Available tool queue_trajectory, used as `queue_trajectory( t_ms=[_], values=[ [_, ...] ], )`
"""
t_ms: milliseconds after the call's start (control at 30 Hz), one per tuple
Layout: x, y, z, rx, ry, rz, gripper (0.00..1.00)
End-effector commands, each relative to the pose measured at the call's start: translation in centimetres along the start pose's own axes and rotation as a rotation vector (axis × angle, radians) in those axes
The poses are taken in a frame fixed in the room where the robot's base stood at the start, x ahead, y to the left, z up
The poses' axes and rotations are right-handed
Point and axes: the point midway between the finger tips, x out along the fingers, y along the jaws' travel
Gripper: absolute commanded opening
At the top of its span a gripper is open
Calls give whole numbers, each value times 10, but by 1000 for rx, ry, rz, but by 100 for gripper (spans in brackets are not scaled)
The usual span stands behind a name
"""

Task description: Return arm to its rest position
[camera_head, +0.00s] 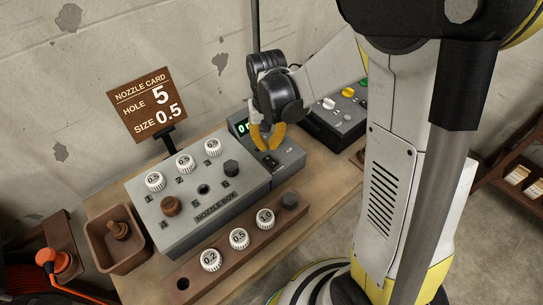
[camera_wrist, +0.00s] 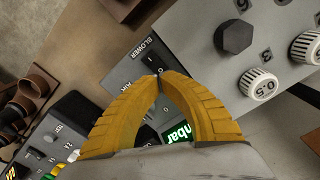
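My gripper (camera_head: 265,138) is above the small blower box (camera_head: 279,161), at the right end of the nozzle box (camera_head: 205,205). Its yellow fingertips meet in the wrist view (camera_wrist: 160,77), with nothing visible between them. The blower switch beneath is partly hidden by the fingers. The blower box's green display (camera_head: 242,127) is partly hidden; "mbar" shows in the wrist view. The nozzle box holds white caps in its back row, a brown plug (camera_head: 170,206) and a dark hex plug (camera_head: 231,168). A hole (camera_head: 203,189) between these two is dark and open.
A brown rack (camera_head: 225,262) in front holds white caps and a dark plug. A brown bin (camera_head: 115,249) at left holds a brown plug. The nozzle card (camera_head: 147,104) stands behind, reading hole 5, size 0.5. A control box (camera_head: 335,122) is right of the blower box.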

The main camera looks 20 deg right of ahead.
Motion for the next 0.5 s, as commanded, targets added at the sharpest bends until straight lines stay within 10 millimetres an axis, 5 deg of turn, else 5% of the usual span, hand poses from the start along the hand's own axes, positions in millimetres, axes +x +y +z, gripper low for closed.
queue_trajectory(
  t_ms=[200, 500],
  values=[
    [-19, 0, 0, 0, 0, 0, 0],
    [-19, 0, 0, 0, 0, 0, 0]
  ],
)
